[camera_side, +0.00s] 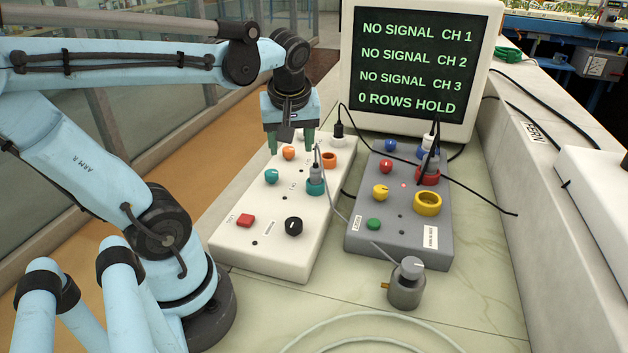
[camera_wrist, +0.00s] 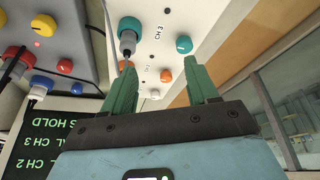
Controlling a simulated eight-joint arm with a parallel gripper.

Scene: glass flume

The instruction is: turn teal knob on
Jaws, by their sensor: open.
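The teal knob (camera_side: 271,176) is on the left side of the white box (camera_side: 262,262). It also shows in the wrist view (camera_wrist: 184,44), beyond the fingertips. Its pointer direction is too small to tell. My gripper (camera_side: 290,143) is open and empty, pointing down over the far part of the white box. In the wrist view, its green fingers (camera_wrist: 161,68) are apart, with an orange knob (camera_wrist: 166,75) showing between them. The gripper is farther back than the teal knob and not touching it. A teal socket (camera_side: 315,187) with a grey plug in it is right of the knob.
The white box also bears a red button (camera_side: 245,221), a black knob (camera_side: 293,226) and an orange socket (camera_side: 329,160). A grey box (camera_side: 390,235) with plugs and cables stands to the right. A monitor (camera_side: 418,65) stands behind. A metal canister (camera_side: 406,288) stands in front.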

